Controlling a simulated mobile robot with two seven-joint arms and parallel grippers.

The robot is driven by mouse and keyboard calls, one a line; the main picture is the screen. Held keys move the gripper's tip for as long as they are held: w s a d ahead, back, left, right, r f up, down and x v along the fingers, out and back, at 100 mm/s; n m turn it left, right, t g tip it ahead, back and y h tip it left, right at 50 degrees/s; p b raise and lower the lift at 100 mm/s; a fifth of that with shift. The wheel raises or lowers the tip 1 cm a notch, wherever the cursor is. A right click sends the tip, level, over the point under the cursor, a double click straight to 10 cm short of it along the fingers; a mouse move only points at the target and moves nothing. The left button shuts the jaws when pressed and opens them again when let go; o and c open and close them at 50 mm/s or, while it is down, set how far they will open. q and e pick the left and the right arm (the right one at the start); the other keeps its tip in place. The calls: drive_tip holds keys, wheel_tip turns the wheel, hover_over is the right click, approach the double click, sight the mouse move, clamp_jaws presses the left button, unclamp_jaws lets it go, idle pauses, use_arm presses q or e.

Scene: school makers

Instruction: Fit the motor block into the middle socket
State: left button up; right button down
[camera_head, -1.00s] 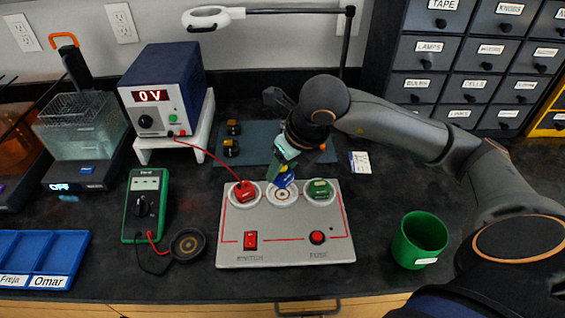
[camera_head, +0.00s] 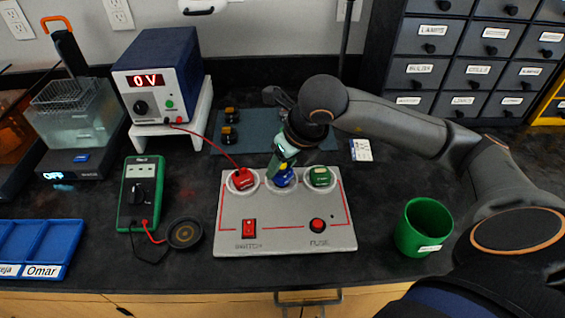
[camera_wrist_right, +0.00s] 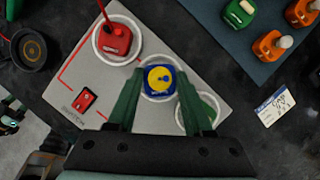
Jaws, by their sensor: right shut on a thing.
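The motor block is blue with a yellow round disc on top. It shows at the middle socket in the head view (camera_head: 284,178) and in the right wrist view (camera_wrist_right: 161,79). The white ring of the middle socket (camera_wrist_right: 145,92) shows around its lower part; whether it is fully seated I cannot tell. My right gripper (camera_head: 281,166) comes down from above and is shut on the block, with its green fingers on either side in the wrist view (camera_wrist_right: 159,92). The grey board (camera_head: 285,213) carries the sockets.
A red block (camera_head: 243,179) with a wire sits in the left socket and a green block (camera_head: 319,177) in the right one, both close to the held block. A green cup (camera_head: 421,228) stands right of the board, a multimeter (camera_head: 140,195) left. A power supply (camera_head: 158,80) stands behind.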

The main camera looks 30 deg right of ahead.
drive_tip(key=shift+b, duration=0.4)
idle(0.7)
drive_tip(key=shift+f+b, duration=0.6)
drive_tip(key=c, duration=0.6)
unclamp_jaws()
